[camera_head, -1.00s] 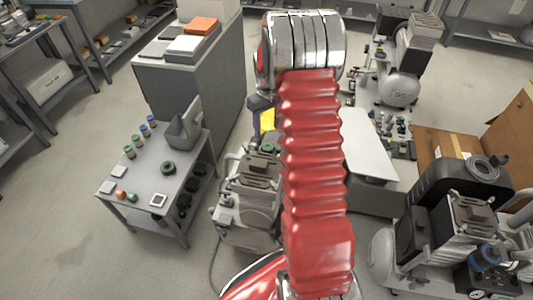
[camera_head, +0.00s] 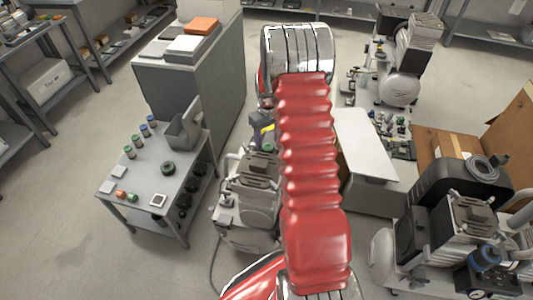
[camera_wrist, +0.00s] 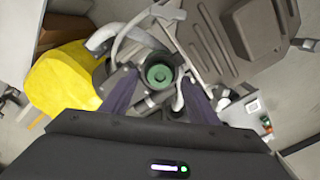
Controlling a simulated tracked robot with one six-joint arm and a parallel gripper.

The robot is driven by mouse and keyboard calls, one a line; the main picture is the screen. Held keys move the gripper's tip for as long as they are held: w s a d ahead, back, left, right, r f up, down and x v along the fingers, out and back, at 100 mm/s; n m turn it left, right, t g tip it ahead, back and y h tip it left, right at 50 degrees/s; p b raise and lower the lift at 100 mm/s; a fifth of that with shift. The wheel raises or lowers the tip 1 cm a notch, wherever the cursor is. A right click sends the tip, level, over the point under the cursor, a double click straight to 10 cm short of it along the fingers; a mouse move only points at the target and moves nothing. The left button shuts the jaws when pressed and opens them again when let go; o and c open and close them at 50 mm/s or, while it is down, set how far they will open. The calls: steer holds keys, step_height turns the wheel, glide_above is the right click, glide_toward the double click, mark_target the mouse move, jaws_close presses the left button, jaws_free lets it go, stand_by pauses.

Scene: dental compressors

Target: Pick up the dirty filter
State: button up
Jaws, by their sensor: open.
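A round green-topped piece, which looks like the filter, sits in a dark round housing on the compressor. It shows in the wrist view (camera_wrist: 159,75), and a little of its green shows in the head view (camera_head: 268,148) beside my red arm. I cannot tell from its top whether it is dirty. My gripper (camera_wrist: 158,79) is open, with its two dark purple fingers on either side of the green piece in the picture. Nothing is held between them. The gap in height between fingertips and filter is hard to judge. My arm hides much of the compressor (camera_head: 247,195) in the head view.
A grey cart (camera_head: 185,215) at left holds small capped jars, a dark ring and a grey bin (camera_head: 185,132). A yellow object (camera_wrist: 60,80) and pale hoses (camera_wrist: 122,35) lie close to my fingers. Another compressor (camera_head: 455,230) stands at right.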

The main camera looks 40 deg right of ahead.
step_height(320, 180, down, 2)
steer(key=shift+f, duration=0.2)
stand_by(0.4)
jaws_close()
stand_by(0.5)
